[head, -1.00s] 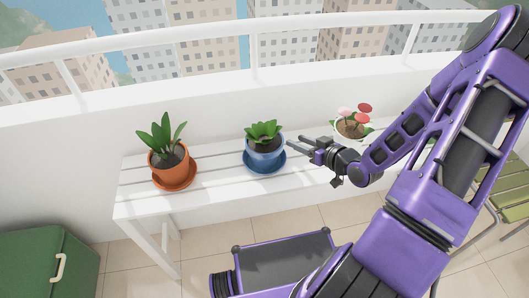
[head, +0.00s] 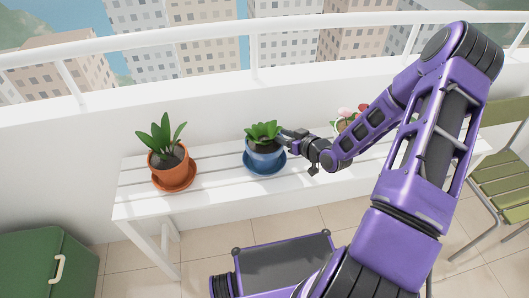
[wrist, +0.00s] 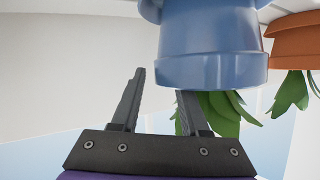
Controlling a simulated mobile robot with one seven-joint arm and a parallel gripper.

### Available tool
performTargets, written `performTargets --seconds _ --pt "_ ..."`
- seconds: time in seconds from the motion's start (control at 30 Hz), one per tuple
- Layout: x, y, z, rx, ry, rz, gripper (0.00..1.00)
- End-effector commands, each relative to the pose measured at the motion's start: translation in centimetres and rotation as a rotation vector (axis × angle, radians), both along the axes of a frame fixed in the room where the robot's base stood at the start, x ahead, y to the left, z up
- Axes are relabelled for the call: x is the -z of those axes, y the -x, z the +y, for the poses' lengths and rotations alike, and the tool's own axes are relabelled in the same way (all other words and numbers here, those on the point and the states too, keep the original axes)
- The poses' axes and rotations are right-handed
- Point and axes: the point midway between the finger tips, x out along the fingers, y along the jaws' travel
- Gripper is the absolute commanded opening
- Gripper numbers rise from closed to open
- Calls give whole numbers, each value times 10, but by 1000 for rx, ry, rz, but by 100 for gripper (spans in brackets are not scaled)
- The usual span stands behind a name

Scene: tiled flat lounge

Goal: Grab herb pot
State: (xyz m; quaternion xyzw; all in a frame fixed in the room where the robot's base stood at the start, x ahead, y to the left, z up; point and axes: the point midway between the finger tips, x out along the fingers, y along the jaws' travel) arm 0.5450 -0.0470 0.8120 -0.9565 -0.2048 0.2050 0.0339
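The blue pot with a low leafy green plant (head: 264,153), which looks like the herb pot, stands upright on a blue saucer (head: 265,170) on the white slatted bench. My gripper (head: 289,136) is at the right side of its rim. In the wrist view the picture is inverted, and the blue pot (wrist: 212,50) hangs at the upper right with its leaves (wrist: 222,112) below.
An orange pot with a tall-leaved plant (head: 168,160) stands left on the bench (head: 215,175). A flower pot (head: 346,122) at the right is partly hidden by my arm. A wall and railing (head: 190,36) run behind. A green box (head: 40,262) and a green chair (head: 505,175) flank the bench.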

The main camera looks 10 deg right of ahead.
Motion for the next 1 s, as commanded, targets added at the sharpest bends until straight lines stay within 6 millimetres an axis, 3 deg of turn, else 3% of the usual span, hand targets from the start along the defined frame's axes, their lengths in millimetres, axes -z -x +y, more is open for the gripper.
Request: performTargets --seconds 0.03,0.23,0.27,1.0 --pt "0 0 0 0 0 0 38" --pt "0 0 0 0 0 0 2" --pt "0 0 0 0 0 0 0" --pt "3 2 0 -1 1 7 0"
